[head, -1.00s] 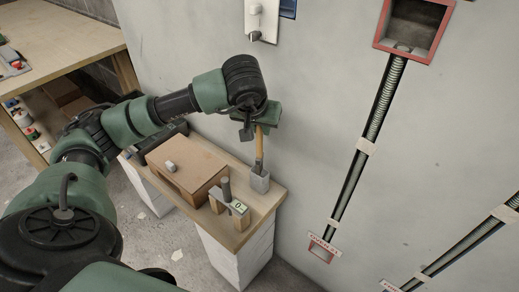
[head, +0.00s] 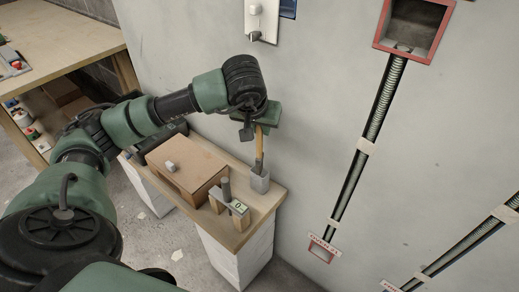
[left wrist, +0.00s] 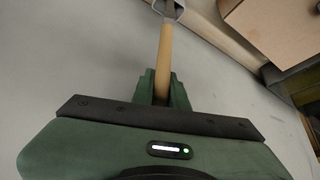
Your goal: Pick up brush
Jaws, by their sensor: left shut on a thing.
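The brush (head: 259,146) has a wooden handle and stands upright, its lower end in a small grey holder (head: 260,180) at the right end of the wooden shelf. My left gripper (head: 263,126) is above the holder, shut on the upper part of the handle. In the left wrist view the brush handle (left wrist: 165,50) runs up from between the fingers of my left gripper (left wrist: 162,85), towards the holder (left wrist: 168,8) at the top edge. The brush's lower end is mostly hidden in the holder. My right gripper is not in view.
The wooden shelf (head: 236,240) stands on white blocks against the grey wall. A brown box (head: 185,165) with a small grey piece on it and a small stand with a green-marked tag (head: 238,208) are beside the holder. Conduits (head: 370,135) run along the wall at right.

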